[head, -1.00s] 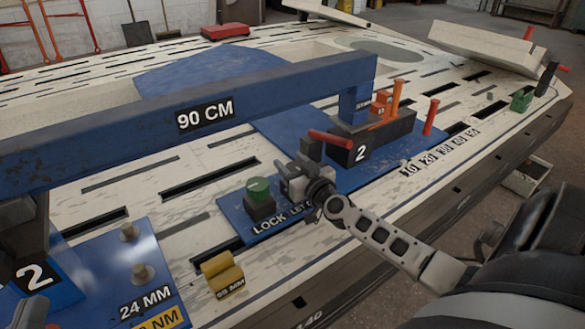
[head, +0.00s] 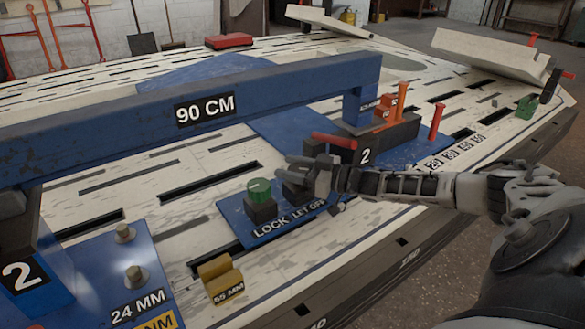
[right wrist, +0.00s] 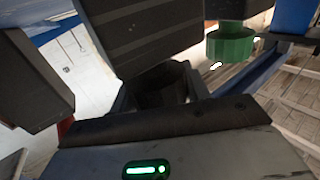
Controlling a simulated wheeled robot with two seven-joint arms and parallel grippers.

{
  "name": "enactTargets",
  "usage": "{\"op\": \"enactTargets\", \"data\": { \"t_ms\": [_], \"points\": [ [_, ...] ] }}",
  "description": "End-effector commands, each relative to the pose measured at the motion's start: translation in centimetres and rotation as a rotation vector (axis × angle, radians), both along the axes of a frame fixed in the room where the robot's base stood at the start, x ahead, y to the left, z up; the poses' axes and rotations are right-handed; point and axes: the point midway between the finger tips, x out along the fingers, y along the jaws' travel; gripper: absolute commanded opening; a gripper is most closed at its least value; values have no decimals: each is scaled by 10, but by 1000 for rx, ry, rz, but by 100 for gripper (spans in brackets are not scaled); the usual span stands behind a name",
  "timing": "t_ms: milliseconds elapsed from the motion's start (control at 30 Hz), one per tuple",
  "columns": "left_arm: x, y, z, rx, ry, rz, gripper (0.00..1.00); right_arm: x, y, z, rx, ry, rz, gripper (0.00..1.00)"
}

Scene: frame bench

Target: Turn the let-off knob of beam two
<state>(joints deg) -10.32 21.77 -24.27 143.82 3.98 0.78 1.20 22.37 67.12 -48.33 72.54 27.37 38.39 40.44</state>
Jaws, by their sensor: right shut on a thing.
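The blue beam (head: 270,92) marked 90 CM spans the bench, with a "2" plate (head: 22,276) at its near left end and a "2" on the dark block (head: 385,138) at right. A blue plate (head: 232,212) reads LOCK and LET OFF. The green lock knob (head: 259,187) stands on a dark base; it also shows in the right wrist view (right wrist: 230,44). My right gripper (head: 303,176) is at the LET OFF place, shut on the let-off knob, which is mostly hidden by the fingers. My left gripper is not in view.
A red handle (head: 333,140) sticks out just behind my right gripper. Orange (head: 400,98) and red (head: 436,121) upright pegs stand farther right. A yellow 55 MM block (head: 220,278) lies in front of the plate.

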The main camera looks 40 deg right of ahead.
Motion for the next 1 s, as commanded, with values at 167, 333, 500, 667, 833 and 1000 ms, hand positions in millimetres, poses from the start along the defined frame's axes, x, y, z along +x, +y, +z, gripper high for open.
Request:
{"op": "enactTargets", "data": {
  "t_ms": [167, 333, 500, 667, 833, 1000],
  "points": [
    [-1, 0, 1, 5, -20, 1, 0, 0, 0, 0, 2, 1, 44, 24],
    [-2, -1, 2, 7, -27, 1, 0, 0, 0, 0, 5, 0, 61, 24],
    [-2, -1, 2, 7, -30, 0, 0, 0, 0, 0, 5, 1, 63, 24],
    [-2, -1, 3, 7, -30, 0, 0, 0, 0, 1, 6, 0, 62, 24],
    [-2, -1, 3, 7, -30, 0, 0, 0, 1, 0, 6, 0, 62, 69],
    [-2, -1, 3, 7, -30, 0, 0, 0, 1, 0, 5, -1, 63, 69]
  ]
}}
